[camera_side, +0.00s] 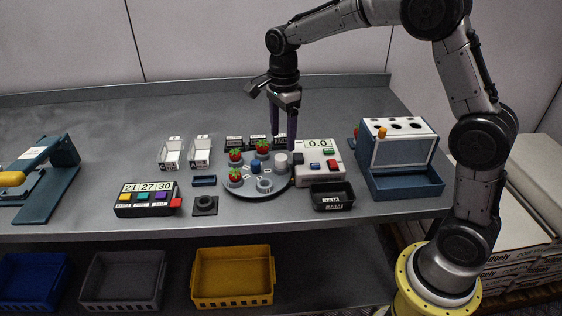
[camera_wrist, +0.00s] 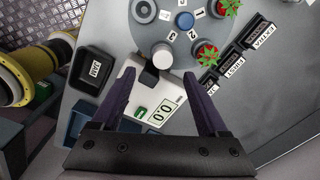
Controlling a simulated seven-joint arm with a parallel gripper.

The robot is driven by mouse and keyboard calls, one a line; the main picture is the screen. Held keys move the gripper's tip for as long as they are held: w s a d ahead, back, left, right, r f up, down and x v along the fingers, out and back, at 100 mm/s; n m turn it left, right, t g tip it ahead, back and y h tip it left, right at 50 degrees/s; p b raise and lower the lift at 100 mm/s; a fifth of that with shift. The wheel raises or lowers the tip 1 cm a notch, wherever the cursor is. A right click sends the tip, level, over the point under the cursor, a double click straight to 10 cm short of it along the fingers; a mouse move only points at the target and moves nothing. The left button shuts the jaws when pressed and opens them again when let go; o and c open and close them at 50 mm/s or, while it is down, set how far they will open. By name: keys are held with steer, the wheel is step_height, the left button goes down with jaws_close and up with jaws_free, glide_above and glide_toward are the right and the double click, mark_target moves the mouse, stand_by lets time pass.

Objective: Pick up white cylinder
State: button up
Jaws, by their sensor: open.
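The white cylinder (camera_side: 281,163) stands upright on the round grey turntable (camera_side: 256,193), at its right edge beside the scale. In the wrist view the cylinder (camera_wrist: 162,54) shows from above, just beyond the fingertips and roughly centred between them. My gripper (camera_side: 283,140) is open and empty, pointing down, with its purple fingers above and around the cylinder's area. In the wrist view my gripper (camera_wrist: 159,78) has its fingers wide apart. I cannot tell the exact height gap between fingertips and cylinder.
The white scale (camera_side: 320,170), reading 0.0, stands right beside the turntable. A black tray (camera_side: 332,196) is in front of the scale. A blue-white rack (camera_side: 398,150) stands right.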

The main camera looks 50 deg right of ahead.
mark_target(282, 157)
steer(key=shift+w+d+f, duration=0.1)
steer(key=shift+w+f, duration=0.05)
steer(key=shift+f, duration=1.65)
steer(key=shift+w+d+f, duration=0.1)
steer(key=shift+f, duration=1.65)
jaws_close()
